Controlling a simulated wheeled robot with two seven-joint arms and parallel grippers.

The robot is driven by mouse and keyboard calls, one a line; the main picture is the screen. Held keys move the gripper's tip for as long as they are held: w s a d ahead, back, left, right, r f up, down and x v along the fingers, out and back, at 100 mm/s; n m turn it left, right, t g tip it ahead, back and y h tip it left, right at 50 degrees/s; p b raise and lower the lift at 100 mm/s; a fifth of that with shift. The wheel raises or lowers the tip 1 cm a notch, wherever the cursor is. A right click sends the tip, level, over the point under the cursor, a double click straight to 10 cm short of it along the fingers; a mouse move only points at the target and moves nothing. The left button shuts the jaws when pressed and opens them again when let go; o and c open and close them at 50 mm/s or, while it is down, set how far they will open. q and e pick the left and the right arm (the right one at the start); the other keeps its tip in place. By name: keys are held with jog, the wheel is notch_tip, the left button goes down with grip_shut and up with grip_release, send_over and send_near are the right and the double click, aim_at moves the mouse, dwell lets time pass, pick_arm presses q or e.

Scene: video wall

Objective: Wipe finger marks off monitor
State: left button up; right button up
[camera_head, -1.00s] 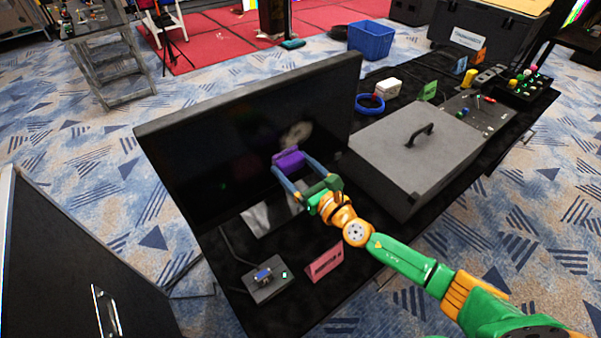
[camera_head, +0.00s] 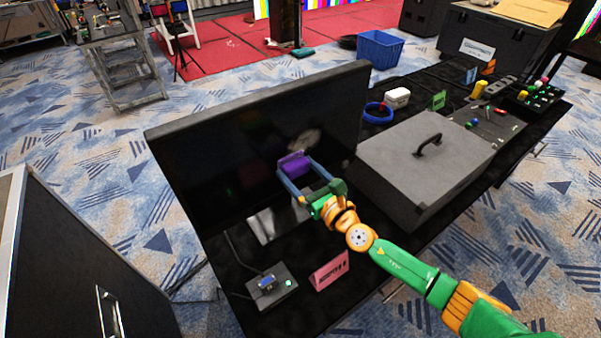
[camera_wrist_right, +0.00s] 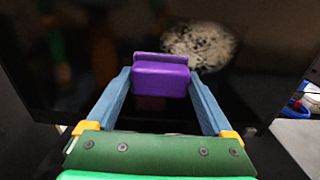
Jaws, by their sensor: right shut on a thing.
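The monitor (camera_head: 235,150) stands on a black-covered table, its dark screen facing my right arm. A pale, speckled smudge (camera_wrist_right: 200,45) is on the screen; it also shows in the head view (camera_head: 306,141). My right gripper (camera_head: 296,170) is shut on a purple block-shaped wiper (camera_wrist_right: 160,78), held between its blue fingers close to the screen. The wiper is just below and left of the smudge in the wrist view. I cannot tell whether it touches the glass. My left gripper is not in view.
A grey lidded case (camera_head: 420,165) stands right of the monitor. A pink sign (camera_head: 329,271) and a small device with a connector (camera_head: 271,286) lie in front. A black cabinet (camera_head: 70,270) is at left.

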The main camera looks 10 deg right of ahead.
jog(key=shift+w+a, duration=0.2)
jog(key=shift+w, duration=0.25)
jog(key=shift+d, duration=0.1)
